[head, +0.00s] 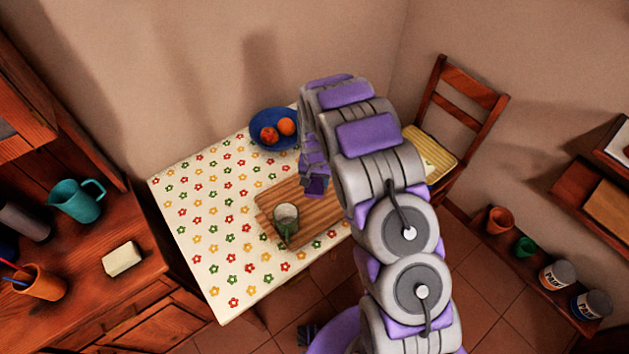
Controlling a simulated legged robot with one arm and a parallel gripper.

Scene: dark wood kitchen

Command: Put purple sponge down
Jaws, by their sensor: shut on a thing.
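My gripper (313,180) is at the end of my grey and purple arm, over the wooden board (265,222) on the table. It is shut on the purple sponge (317,187), a small dark purple block at its tip. The sponge is hard to tell from my own purple parts. I cannot tell whether it touches the board or hangs just above it. My arm hides the right part of the table.
A blue bowl (262,140) with fruit is at the table's back. The left of the flowered tablecloth (205,215) is clear. A wooden chair (462,97) stands behind my arm.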

